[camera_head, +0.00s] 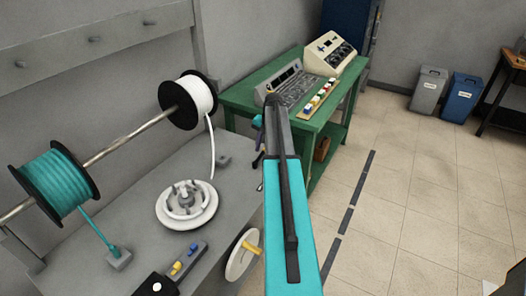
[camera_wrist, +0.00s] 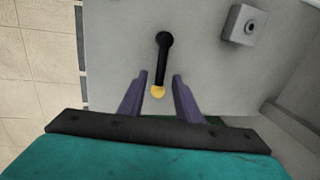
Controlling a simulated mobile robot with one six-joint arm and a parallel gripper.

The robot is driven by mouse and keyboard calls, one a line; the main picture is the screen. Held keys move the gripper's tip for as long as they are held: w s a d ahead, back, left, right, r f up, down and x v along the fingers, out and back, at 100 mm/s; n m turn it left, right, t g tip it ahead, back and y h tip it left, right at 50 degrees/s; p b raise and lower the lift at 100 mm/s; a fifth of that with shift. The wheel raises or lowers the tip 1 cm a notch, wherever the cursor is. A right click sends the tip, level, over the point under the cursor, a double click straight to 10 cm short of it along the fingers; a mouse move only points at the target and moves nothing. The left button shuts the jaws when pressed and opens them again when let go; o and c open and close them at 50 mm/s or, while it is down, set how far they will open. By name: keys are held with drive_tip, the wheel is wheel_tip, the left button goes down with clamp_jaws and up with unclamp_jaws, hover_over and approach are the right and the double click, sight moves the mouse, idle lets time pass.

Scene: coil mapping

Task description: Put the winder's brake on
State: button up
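In the wrist view a black lever (camera_wrist: 163,60) with a round black base and a yellow tip (camera_wrist: 158,92) stands on the grey top of the winder bench (camera_wrist: 120,30). It looks like the brake lever. My gripper (camera_wrist: 160,77) is open, with one purple finger on each side of the lever's yellow end. Gaps show on both sides, so neither finger seems to touch it. In the head view my gripper (camera_head: 257,155) is at the bench's right edge, partly hidden by my teal arm. The lever is not clearly visible there.
The bench carries a white winding head (camera_head: 188,205), a teal wire spool (camera_head: 55,185), a white wire spool (camera_head: 188,100), a button box (camera_head: 175,268) and a handwheel (camera_head: 243,258). A small grey block (camera_wrist: 243,25) stands near the lever. A green table (camera_head: 240,95) is behind.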

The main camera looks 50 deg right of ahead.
drive_tip(key=shift+w+a+f, duration=0.1)
drive_tip(key=shift+w+f, duration=0.05)
drive_tip(key=shift+f, duration=0.5)
drive_tip(key=shift+w+f, duration=0.1)
drive_tip(key=shift+f, duration=0.5)
clamp_jaws()
